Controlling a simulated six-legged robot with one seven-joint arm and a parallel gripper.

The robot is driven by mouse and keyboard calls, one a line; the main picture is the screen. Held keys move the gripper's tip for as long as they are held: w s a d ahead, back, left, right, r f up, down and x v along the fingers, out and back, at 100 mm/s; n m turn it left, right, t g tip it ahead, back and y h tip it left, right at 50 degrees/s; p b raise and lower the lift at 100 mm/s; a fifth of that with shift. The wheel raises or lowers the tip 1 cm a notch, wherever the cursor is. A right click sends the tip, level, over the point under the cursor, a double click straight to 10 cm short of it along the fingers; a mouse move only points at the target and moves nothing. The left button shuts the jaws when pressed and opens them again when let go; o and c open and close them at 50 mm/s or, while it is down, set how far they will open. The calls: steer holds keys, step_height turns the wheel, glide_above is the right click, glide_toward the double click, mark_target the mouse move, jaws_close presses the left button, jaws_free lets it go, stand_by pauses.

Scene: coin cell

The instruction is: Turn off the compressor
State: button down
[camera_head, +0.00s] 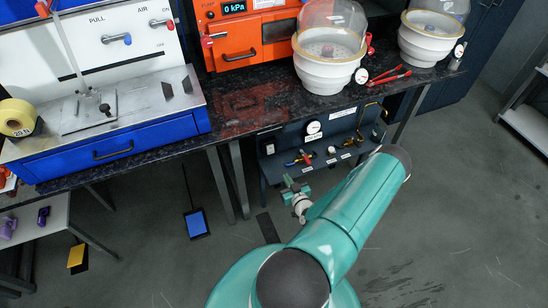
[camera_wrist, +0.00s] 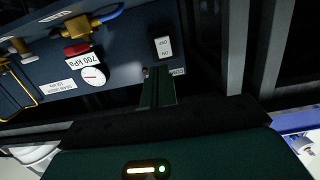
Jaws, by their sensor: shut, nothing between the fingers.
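A dark panel (camera_wrist: 120,60) fills the upper left of the wrist view. It carries a small plate marked ON and OFF (camera_wrist: 163,47).
A gauge (camera_wrist: 93,75) marked 700 kPa and a red-handled brass valve (camera_wrist: 77,48) are left of my gripper. Bench legs (camera_head: 225,185) stand left of my arm in the head view. The black bench top (camera_head: 245,105) overhangs the panel.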

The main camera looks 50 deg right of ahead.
glide_toward(270, 149)
steer(key=w+d+f, duration=0.4)
steer(key=w, duration=0.1)
steer(key=shift+f, duration=0.1)
stand_by(0.5)
steer(key=shift+w+f, duration=0.2)
steer(key=shift+w, duration=0.1)
steer(key=shift+s, duration=0.15)
